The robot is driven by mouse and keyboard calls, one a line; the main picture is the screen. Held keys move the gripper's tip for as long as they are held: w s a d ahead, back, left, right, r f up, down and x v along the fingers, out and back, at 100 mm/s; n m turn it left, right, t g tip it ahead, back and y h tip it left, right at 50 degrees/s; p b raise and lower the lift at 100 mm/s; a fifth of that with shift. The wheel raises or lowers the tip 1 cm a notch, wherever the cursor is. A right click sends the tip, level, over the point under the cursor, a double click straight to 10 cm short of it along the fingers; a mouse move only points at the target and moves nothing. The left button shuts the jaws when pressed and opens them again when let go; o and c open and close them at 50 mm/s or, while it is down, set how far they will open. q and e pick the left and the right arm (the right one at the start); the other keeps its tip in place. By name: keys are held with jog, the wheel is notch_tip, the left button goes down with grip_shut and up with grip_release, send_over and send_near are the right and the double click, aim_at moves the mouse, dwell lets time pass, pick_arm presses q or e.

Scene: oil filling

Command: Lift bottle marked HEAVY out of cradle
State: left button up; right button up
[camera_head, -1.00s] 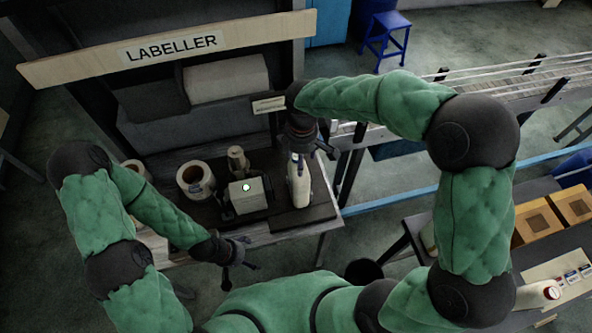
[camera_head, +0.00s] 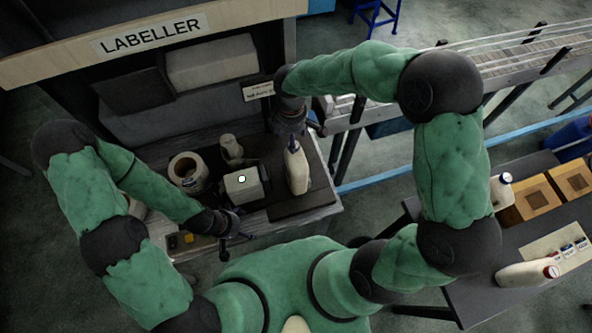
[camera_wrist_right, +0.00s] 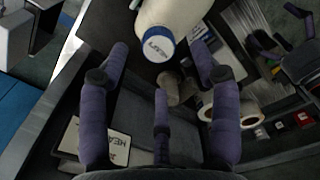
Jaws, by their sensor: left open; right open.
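My left gripper (camera_head: 236,228) is open and empty near the bench's front edge. The cradle is not clearly distinguishable under the bottle.
The labeller sign (camera_head: 150,36) hangs above. On the right table are a lying red-capped bottle (camera_head: 525,273) and brown boxes (camera_head: 530,200). A conveyor runs behind.

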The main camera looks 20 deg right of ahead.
aim_at(297, 168)
jog(key=f, duration=0.3)
jog(key=shift+s+d+f, duration=0.15)
jog(key=shift+d+f, duration=0.1)
jog(key=shift+f, duration=0.5)
jog(key=shift+r, duration=0.1)
grip_shut()
